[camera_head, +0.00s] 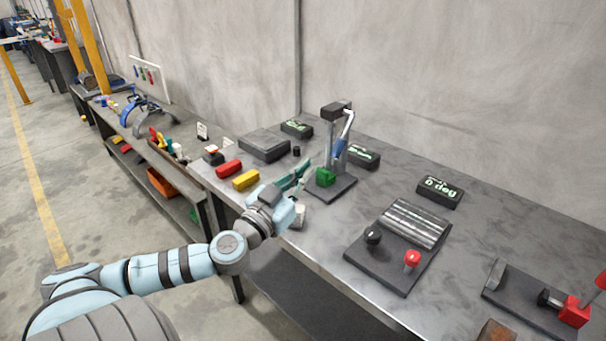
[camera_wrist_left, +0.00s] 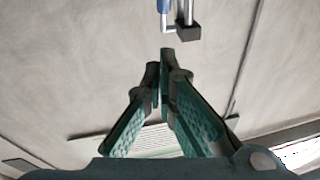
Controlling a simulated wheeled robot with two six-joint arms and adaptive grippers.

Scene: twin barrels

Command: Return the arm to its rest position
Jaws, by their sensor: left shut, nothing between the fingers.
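My left arm (camera_head: 160,268) reaches in from the left in the head view, light blue with dark bands. My left gripper (camera_head: 302,172) is shut and empty, with green fingers, over the front part of the workbench (camera_head: 310,256). It is just left of a small press stand (camera_head: 334,110) with a blue lever and a green block (camera_head: 325,177). In the left wrist view the gripper's fingertips (camera_wrist_left: 166,56) meet, with the grey wall behind them. The press's dark top (camera_wrist_left: 188,32) shows above the fingertips there. My right gripper is not in view.
Red (camera_head: 229,168) and yellow (camera_head: 246,179) blocks lie left of the gripper. A dark panel (camera_head: 397,247) with black and red knobs lies to the right. Dark boxes with green labels stand near the wall. Open floor lies left.

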